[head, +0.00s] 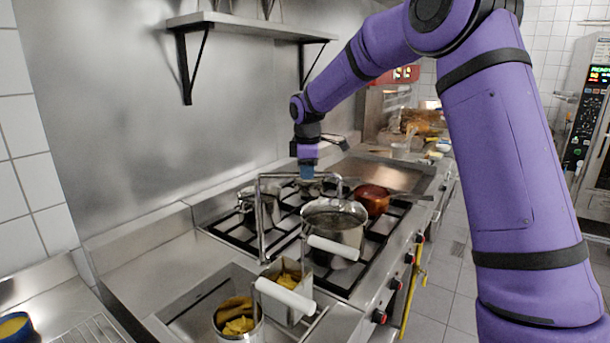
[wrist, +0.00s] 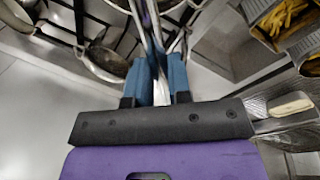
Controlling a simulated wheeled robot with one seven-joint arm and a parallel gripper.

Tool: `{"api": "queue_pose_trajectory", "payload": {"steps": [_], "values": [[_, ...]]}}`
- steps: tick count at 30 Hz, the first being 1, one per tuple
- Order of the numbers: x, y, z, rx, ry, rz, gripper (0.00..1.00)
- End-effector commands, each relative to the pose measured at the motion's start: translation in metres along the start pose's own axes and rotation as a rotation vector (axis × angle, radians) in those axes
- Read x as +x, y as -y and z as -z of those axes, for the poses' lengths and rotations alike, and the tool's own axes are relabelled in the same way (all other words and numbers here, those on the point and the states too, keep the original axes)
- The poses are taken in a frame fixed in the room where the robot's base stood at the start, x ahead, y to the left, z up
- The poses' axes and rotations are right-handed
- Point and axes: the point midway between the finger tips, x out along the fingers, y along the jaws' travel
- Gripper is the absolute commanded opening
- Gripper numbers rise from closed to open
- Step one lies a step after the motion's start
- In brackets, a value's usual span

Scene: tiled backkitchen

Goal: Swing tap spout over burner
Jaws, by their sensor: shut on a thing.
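The tap spout (head: 282,176) is a thin grey metal pipe. It rises from beside the fryer, bends, and runs level to the right across the stove, with its far end near the large steel pot. My gripper (head: 308,173) points down from above with blue fingers shut on the level part of the spout. In the wrist view the two blue fingers of my gripper (wrist: 160,78) flank the metal pipe (wrist: 152,30). The stove's burners sit under black grates (head: 232,236). I cannot tell exactly which burner is under the spout's end.
A large steel pot (head: 335,222), a reddish-brown pan (head: 371,199) and a smaller steel pot (head: 246,207) stand on the stove. Fryer baskets with fries (head: 286,281) and white handles (head: 286,295) are at the front. A wall shelf (head: 245,24) hangs above.

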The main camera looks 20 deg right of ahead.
Motion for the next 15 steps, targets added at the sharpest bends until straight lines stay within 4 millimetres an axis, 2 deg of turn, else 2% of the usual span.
{"api": "queue_pose_trajectory", "payload": {"steps": [6,15], "values": [[0.004,-0.020,0.001,-0.130,-0.027,-0.001,0.00],[0.006,-0.032,0.003,-0.225,-0.045,0.000,0.00]]}}
